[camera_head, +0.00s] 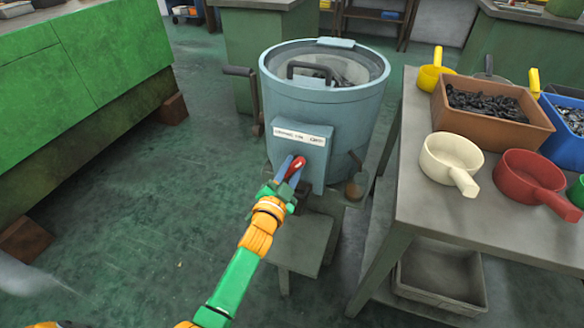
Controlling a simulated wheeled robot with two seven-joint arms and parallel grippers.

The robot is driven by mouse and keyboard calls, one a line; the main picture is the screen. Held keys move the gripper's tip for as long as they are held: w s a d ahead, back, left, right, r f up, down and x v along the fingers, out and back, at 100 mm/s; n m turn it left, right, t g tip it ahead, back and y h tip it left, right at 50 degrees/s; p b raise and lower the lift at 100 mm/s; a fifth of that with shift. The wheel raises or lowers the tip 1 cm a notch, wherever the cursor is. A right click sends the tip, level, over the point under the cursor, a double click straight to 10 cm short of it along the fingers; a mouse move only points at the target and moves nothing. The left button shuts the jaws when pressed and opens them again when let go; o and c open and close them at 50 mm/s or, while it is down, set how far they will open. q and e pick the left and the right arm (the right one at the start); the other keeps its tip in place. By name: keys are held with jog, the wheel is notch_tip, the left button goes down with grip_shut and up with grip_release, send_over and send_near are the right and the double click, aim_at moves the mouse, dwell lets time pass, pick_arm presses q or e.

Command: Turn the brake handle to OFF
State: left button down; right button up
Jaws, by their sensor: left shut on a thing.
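The blue-grey drum machine (350,112) stands in the middle of the head view, with a handled lid on top. A box (312,172) on its front carries a white label strip (300,136) whose print is too small to read surely. The red brake handle (295,168) sticks out below the label, tilted up to the right. My left gripper (288,172) is shut on the red handle, its blue-grey fingers on either side. The fingers hide the lower part of the handle. My right gripper is not in view.
A dark crank lever (245,88) stands left of the drum. A table (412,190) at right holds a brown bin (492,125), a blue bin and several scoops. A grey tray (440,275) sits underneath. Green cabinets (80,70) stand at left; the floor between is clear.

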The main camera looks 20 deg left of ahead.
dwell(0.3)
pick_arm(q)
jog(key=c, duration=0.7)
grip_release()
jog(key=s+p, duration=0.1)
jog(key=s, duration=0.6)
jog(key=shift+a, duration=0.1)
